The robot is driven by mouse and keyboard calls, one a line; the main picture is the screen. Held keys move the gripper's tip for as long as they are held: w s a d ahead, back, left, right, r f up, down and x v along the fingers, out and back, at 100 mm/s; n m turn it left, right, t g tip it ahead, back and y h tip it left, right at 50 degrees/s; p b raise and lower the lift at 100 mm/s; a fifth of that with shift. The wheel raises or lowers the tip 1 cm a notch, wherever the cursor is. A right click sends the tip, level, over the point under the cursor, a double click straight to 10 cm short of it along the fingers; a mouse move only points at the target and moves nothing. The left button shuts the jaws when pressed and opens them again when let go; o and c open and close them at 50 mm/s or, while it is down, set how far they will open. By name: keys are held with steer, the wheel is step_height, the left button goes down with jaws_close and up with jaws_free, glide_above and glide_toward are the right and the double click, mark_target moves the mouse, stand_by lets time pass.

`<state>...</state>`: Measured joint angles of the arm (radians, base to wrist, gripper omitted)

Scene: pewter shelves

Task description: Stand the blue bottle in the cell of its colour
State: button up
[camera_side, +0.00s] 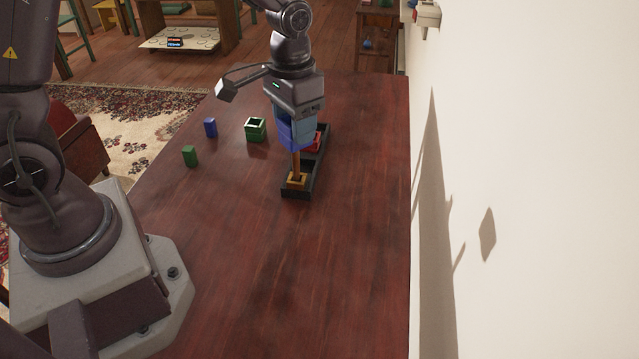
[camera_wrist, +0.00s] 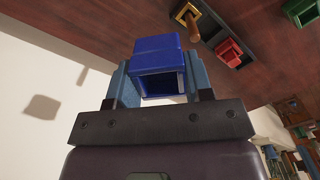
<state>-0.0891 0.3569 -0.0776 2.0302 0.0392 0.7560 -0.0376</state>
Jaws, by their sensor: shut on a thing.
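My gripper (camera_side: 299,138) is shut on a blue square hollow piece (camera_wrist: 157,48), with one finger on each side of it in the wrist view. Its open end faces the wrist camera, and I see no bottle shape. In the side view the held blue piece (camera_side: 288,132) is above a long black tray (camera_side: 287,193), partly hidden by the fingers. A yellow square piece (camera_side: 297,181) sits at the tray's near end, with a brown peg (camera_wrist: 193,27) rising from it. A red piece (camera_side: 313,143) is farther along the tray. I cannot make out a blue cell.
A green open-topped box (camera_side: 255,129) stands left of the tray. A small blue block (camera_side: 210,127) and a small green block (camera_side: 190,156) stand farther left. The near part of the wooden table (camera_side: 270,265) is clear. A white wall (camera_side: 530,150) runs along the right.

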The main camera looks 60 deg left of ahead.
steer(key=w+a+f+n, duration=0.2)
steer(key=a+n, duration=0.2)
steer(key=a, duration=0.3)
steer(key=w+a+f+n, duration=0.2)
steer(key=a+n, duration=0.2)
steer(key=a, duration=0.3)
steer(key=shift+n, duration=0.4)
steer(key=w+a+f, duration=0.1)
steer(key=w+f, duration=0.2)
steer(key=w, duration=0.1)
steer(key=w+a+f, duration=0.2)
steer(key=w, duration=0.2)
steer(key=w+a+f, duration=0.2)
steer(key=w+f, duration=0.1)
steer(key=w, duration=0.1)
steer(key=shift+w+a+f, duration=0.2)
steer(key=shift+w+f, duration=0.1)
steer(key=shift+w, duration=0.1)
steer(key=shift+w+f, duration=0.2)
steer(key=shift+f, duration=1.65)
